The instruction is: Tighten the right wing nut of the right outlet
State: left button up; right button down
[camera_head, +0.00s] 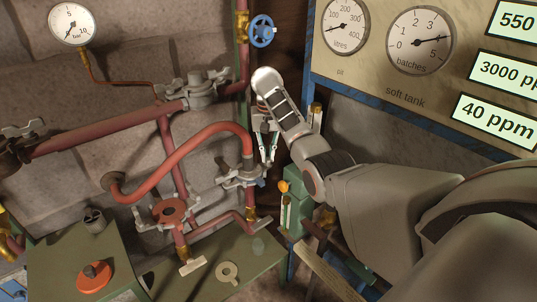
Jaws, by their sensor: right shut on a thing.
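The clamp's left side (225,181) is clear of the gripper. My left gripper is not in view.
A second flange with a red disc (170,212) stands to the left. A blue valve wheel (262,31) is above the gripper. A green cabinet (297,185) with a yellow-topped gauge stands close at right.

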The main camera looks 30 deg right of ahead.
jog(key=m, duration=0.4)
jog(key=shift+w+a+m, duration=0.2)
jog(key=shift+a+m, duration=0.1)
jog(key=shift+m, duration=0.1)
jog(key=m, duration=0.4)
jog(key=shift+w, duration=0.15)
jog(key=shift+m, duration=0.3)
jog(key=shift+r, duration=0.1)
jog(key=c, duration=2.1)
grip_release()
jog(key=shift+c, duration=0.2)
